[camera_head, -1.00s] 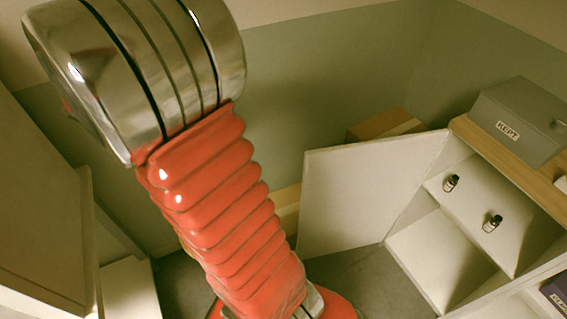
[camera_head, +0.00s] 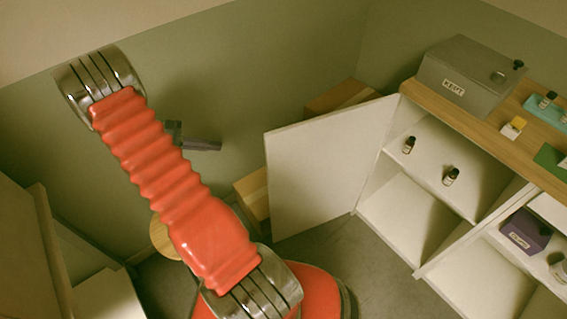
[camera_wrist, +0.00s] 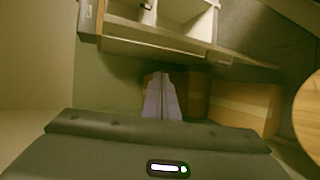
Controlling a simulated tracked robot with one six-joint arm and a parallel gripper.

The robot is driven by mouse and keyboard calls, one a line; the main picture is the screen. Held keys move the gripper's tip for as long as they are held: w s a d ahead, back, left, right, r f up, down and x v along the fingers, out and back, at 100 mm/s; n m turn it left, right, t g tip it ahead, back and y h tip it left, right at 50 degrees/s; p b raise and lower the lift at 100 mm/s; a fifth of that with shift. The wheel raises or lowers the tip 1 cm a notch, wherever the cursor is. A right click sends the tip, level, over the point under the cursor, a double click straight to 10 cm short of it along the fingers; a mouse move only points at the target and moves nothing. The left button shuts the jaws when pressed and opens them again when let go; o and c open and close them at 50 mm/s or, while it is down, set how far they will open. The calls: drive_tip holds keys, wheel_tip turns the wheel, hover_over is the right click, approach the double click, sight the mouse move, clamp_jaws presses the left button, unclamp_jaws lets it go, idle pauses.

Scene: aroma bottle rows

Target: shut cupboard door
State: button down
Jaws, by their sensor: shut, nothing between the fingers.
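The cupboard door (camera_head: 325,170) is a plain white panel, standing wide open to the left of the white cupboard (camera_head: 405,222) in the head view. The cupboard's opening is exposed, with two small dark bottles (camera_head: 409,145) (camera_head: 451,177) on its inner shelf. My gripper (camera_head: 218,146) is left of the door in the head view, its fingers pointing right, with a visible gap in the picture; depth is hard to judge. In the wrist view my gripper (camera_wrist: 161,78) is shut and empty. A shelf interior shows beyond it at the top; which edge there is the door, I cannot tell.
Cardboard boxes (camera_head: 338,97) (camera_head: 254,193) stand behind and beside the door; one shows in the wrist view (camera_wrist: 240,106). A round wooden top (camera_head: 162,236) is near my arm. A grey box (camera_head: 468,75) sits on the wooden counter (camera_head: 430,102). Grey floor before the cupboard is clear.

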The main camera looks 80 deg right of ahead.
sight(283, 164)
drive_tip(key=s+d+f+m+g, duration=0.1)
drive_tip(key=s+d+f+g, duration=0.1)
drive_tip(key=s+f, duration=0.3)
drive_tip(key=s+d+f+g+h, duration=0.1)
drive_tip(key=s+d+f, duration=0.3)
drive_tip(key=f, duration=0.4)
drive_tip(key=shift+s+d+f+m+g, duration=0.15)
drive_tip(key=shift+s+d+m+g, duration=0.2)
drive_tip(key=shift+s+g, duration=0.3)
drive_tip(key=shift+a, duration=0.1)
drive_tip(key=shift+s, duration=5.75)
